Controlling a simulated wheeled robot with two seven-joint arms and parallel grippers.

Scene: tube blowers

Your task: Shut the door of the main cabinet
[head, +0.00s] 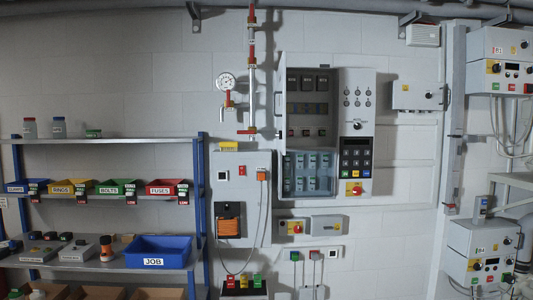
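The main cabinet (357,100) appears to be the tall grey cabinet on the wall, right of centre in the head view. Its left part is uncovered and shows rows of dark switches (308,108). A narrow grey strip with a handle (278,103) stands at its left edge; it looks like the door swung out and seen nearly edge-on. A bluish clear panel (308,172) covers the lower left part. The right part carries knobs, a keypad (356,157) and a red-yellow switch (354,188). Neither of my grippers is in view.
A pipe with a gauge (227,82) runs down the wall left of the cabinet. A grey box (232,175) with an orange cable hangs below it. A shelf with bins (155,250) stands at left. Control boxes (485,245) and pipes stand at right.

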